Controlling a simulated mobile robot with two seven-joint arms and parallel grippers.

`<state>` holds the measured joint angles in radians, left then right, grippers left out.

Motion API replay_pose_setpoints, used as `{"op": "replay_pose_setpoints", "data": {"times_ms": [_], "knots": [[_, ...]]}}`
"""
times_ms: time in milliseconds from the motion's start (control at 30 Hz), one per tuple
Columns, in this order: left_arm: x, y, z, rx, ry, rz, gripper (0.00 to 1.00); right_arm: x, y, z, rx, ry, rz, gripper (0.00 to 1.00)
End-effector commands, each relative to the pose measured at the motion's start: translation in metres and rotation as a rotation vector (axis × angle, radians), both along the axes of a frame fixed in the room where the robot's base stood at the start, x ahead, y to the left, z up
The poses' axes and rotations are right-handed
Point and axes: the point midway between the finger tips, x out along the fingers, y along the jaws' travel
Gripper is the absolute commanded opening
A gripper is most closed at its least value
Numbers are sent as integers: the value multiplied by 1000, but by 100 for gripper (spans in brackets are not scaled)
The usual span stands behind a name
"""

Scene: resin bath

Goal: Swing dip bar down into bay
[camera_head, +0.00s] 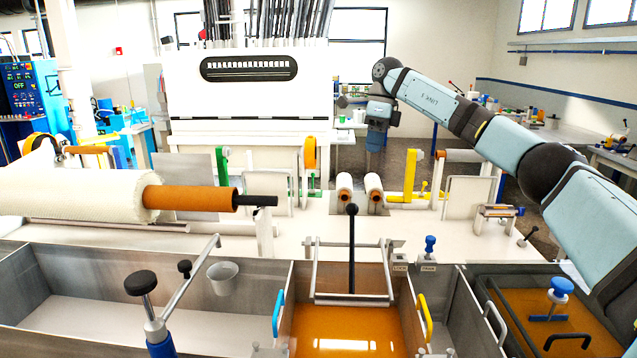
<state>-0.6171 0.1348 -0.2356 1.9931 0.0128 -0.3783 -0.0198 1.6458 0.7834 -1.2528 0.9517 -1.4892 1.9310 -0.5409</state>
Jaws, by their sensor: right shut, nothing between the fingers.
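The dip bar (350,299) is a pale metal frame with an upright lever ending in a black knob (352,208). It stands raised at the back of the middle bay, above the amber resin (350,330). My right arm reaches in from the right. Its gripper (375,147) is shut and empty, pointing down in the air above and beyond the bar's knob, apart from it. The fingertips are small and dark. My left gripper is out of view.
A blue handle (278,313) and a yellow handle (425,317) flank the bay. A clamp with a black knob (140,283) and a grey cup (223,277) are at left. A covered amber tank (535,315) is at right. A large fabric roll (70,195) lies behind left.

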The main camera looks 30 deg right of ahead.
Motion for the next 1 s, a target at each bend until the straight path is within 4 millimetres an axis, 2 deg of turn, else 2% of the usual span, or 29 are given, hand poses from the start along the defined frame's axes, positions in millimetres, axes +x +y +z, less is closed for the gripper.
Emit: {"op": "replay_pose_setpoints", "data": {"times_ms": [133,267,633,800,1000], "knots": [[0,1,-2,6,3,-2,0,-3,-5,-5,9,19,-36,0],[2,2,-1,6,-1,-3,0,-4,0,-23,9,20,-34,0],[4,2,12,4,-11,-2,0,-11,19,-97,7,18,-31,0],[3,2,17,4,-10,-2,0,-22,41,-102,8,14,-29,0],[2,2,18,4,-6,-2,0,-28,52,-107,8,15,-31,0]]}}
